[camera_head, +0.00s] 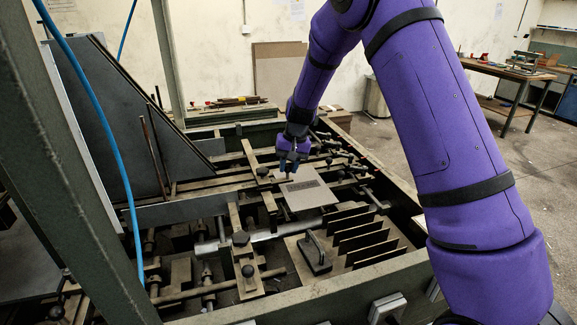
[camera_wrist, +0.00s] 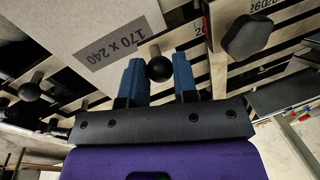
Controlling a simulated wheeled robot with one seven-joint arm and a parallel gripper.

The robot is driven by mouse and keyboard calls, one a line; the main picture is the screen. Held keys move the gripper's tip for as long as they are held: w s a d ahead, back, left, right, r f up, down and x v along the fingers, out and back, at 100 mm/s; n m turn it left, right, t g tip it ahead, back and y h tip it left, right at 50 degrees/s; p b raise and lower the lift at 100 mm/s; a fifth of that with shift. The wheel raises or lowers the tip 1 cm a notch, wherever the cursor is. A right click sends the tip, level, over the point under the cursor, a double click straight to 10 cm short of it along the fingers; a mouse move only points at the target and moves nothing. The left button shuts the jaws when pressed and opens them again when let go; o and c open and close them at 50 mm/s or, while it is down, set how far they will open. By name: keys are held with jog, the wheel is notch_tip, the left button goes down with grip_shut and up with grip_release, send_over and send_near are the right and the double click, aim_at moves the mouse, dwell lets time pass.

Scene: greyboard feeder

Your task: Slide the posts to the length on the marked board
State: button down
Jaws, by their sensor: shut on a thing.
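The marked board (camera_head: 309,198) is a grey-beige sheet with a dark label, lying on the feeder frame. In the wrist view the board (camera_wrist: 60,25) reads "170 x 240". My gripper (camera_head: 287,175) is at the board's far left edge in the head view. In the wrist view my gripper (camera_wrist: 159,75) has its two blue fingers on either side of a black ball knob (camera_wrist: 159,68), shut on it. A second ball knob (camera_wrist: 29,91) stands to the left.
A dark lobed knob (camera_wrist: 247,36) sits by scale numbers, of which "260" is legible. In the head view, several upright dividers (camera_head: 362,238) and a handled block (camera_head: 314,254) lie in front of the board. Rods and clamps crowd the frame. A blue hose (camera_head: 107,125) hangs at left.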

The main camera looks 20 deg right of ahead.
jog(key=shift+d, duration=2.05)
jog(key=c, duration=0.9)
grip_release()
jog(key=shift+r, duration=0.15)
jog(key=r, duration=0.3)
jog(key=d+r, duration=0.1)
jog(key=r, duration=0.3)
jog(key=d+r, duration=0.1)
jog(key=r, duration=0.2)
jog(key=shift+s+r, duration=0.15)
jog(key=shift+s, duration=0.05)
